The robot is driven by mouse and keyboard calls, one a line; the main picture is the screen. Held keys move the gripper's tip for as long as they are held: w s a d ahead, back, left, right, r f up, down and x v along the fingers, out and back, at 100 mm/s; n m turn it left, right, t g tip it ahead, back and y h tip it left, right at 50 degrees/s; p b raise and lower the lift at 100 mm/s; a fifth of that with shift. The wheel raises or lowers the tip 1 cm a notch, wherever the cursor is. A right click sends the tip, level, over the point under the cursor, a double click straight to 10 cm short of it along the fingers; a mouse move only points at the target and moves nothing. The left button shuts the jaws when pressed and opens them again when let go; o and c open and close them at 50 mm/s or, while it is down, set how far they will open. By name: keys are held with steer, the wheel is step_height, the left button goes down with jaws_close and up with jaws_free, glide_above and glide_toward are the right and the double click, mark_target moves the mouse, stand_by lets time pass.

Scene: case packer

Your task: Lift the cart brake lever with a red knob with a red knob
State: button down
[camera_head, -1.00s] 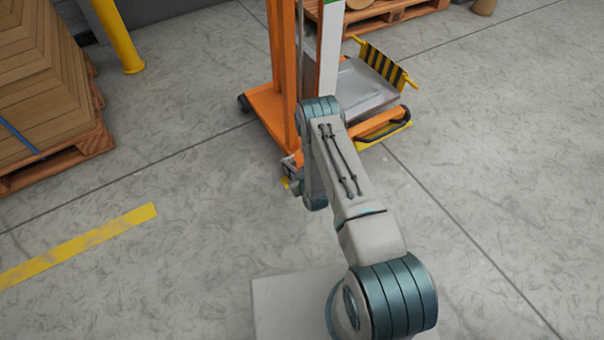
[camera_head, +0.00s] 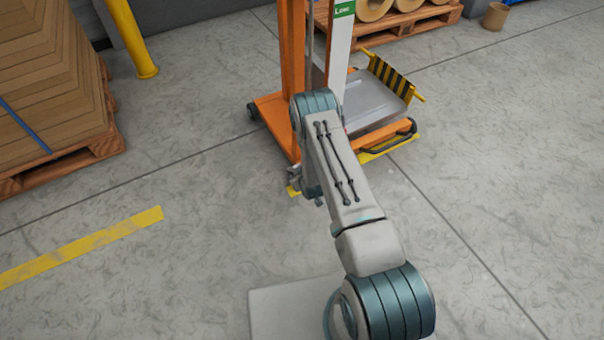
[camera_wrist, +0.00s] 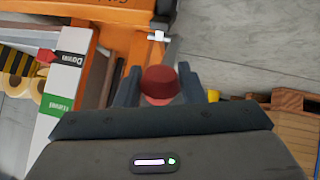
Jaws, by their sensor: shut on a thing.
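The red knob (camera_wrist: 161,80) of the brake lever shows in the wrist view, between the two fingers of my gripper (camera_wrist: 160,88). The gripper is shut on the knob. A pale rod with a cross-piece (camera_wrist: 157,37) shows just beyond the knob. The orange cart (camera_head: 290,75) stands ahead of me in the head view, with its steel platform (camera_head: 372,95). The lever's angle cannot be told.
Stacked cardboard on a wooden pallet (camera_head: 100,148) stands at the left, near a yellow post (camera_head: 131,38). Another pallet (camera_head: 405,25) with rolls is behind the cart. A yellow-black striped plate (camera_head: 389,77) stands on the cart's platform. The floor at the right is clear.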

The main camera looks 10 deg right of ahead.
steer(key=shift+w+r, duration=0.25)
steer(key=c, duration=1.1)
jaws_free()
steer(key=shift+o, duration=0.8)
steer(key=shift+s+f, duration=0.1)
steer(key=shift+s, duration=0.05)
steer(key=p+v, duration=0.4)
steer(key=v, duration=0.9)
steer(key=shift+s+r, duration=0.25)
steer(key=shift+s, duration=0.05)
steer(key=shift+r, duration=0.1)
